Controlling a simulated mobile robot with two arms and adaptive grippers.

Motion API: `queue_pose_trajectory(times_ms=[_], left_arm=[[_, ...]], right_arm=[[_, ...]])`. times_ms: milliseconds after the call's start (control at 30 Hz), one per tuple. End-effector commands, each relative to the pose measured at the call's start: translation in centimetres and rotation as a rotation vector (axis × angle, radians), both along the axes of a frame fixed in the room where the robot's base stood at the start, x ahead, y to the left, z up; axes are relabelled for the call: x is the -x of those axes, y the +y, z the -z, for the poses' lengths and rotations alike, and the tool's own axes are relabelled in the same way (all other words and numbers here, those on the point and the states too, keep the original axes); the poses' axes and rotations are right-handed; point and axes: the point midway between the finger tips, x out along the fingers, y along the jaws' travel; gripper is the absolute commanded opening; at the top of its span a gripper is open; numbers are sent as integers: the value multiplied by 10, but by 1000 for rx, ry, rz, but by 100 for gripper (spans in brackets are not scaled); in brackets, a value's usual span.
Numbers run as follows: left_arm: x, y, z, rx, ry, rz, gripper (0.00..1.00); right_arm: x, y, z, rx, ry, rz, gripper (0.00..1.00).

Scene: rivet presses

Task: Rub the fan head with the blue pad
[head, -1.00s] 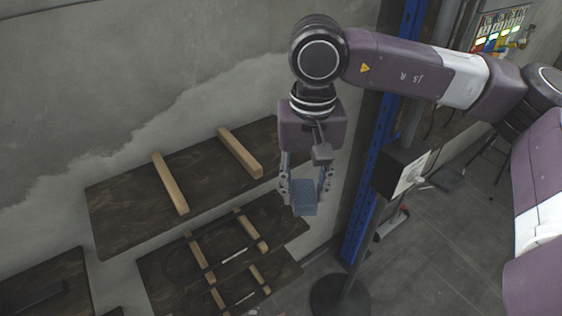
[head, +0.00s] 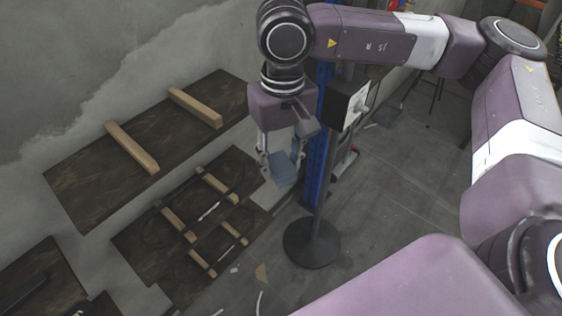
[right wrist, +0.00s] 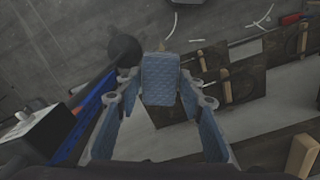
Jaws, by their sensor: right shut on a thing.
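My right gripper (head: 282,158) is shut on the blue pad (head: 283,174), which hangs below its fingers in the air. In the right wrist view the pad (right wrist: 160,80) sits between the fingertips. The fan head (head: 341,108), a dark box with a pale front and a small knob, stands on a pole just right of and behind the gripper in the head view. In the right wrist view the fan head (right wrist: 38,135) is at the lower left, apart from the pad. My left gripper is not in view.
The pole's round black base (head: 312,242) stands on the grey floor. A blue upright post (head: 316,160) is close behind the gripper. Dark wall shelves with wooden bars (head: 132,148) are at the left. Floor at the right is mostly open.

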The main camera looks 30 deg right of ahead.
Motion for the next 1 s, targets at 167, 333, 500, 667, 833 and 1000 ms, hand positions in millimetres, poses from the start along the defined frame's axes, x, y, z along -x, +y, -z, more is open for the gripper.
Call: queue_pose_trajectory(times_ms=[167,333,500,667,833,1000], left_arm=[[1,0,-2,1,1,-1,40],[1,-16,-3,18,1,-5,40],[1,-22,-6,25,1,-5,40],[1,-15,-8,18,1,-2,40],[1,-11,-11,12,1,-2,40],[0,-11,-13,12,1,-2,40]], right_arm=[[-26,-9,-12,-45,-48,88,16],[-54,-19,-27,-97,-111,194,16],[-87,-33,-52,-164,-218,347,16],[-127,-51,-93,-240,-411,574,16],[-158,-66,-138,-276,-639,801,16],[-182,-79,-187,-255,-885,1006,16]])
